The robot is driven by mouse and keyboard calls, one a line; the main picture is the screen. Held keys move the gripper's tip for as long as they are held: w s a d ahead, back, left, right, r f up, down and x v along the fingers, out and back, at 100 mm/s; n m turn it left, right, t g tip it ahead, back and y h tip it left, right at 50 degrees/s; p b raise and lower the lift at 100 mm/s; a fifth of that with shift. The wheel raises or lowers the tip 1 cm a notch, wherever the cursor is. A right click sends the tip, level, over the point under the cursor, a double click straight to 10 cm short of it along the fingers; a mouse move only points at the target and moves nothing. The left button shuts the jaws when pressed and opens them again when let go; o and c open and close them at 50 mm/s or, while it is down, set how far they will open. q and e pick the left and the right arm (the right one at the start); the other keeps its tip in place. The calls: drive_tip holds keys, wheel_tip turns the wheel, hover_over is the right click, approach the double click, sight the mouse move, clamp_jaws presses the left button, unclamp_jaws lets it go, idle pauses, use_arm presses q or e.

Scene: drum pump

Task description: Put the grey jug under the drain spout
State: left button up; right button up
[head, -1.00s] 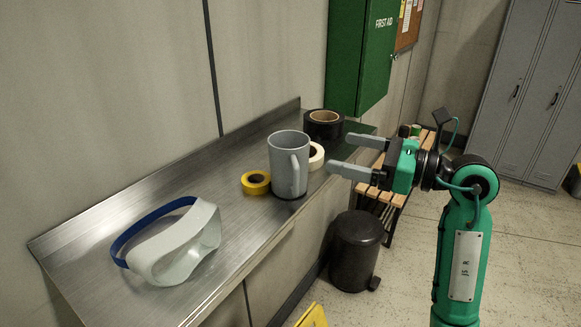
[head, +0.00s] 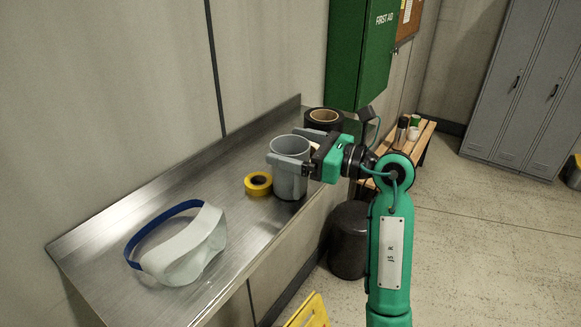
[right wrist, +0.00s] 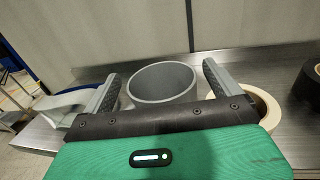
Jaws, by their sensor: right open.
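The grey jug (head: 291,180) stands upright on the steel bench near its front edge. My right gripper (head: 290,152) is open around the jug's upper part, one finger on the near side and one behind. In the right wrist view the jug's open rim (right wrist: 162,82) lies between the two spread fingers (right wrist: 160,90), with a gap visible on each side. The jug's handle is hidden by the gripper. The drain spout is not in view. My left gripper is not in view.
On the bench (head: 130,235) are a yellow tape roll (head: 258,184) left of the jug, a black tape roll (head: 323,119) behind, a cream roll (right wrist: 258,105), and a white visor (head: 185,250) with a blue strap. A green first aid cabinet (head: 358,60) hangs above.

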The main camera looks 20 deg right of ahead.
drive_tip(key=shift+w, duration=0.1)
drive_tip(key=c, duration=1.5)
drive_tip(key=shift+r, duration=0.1)
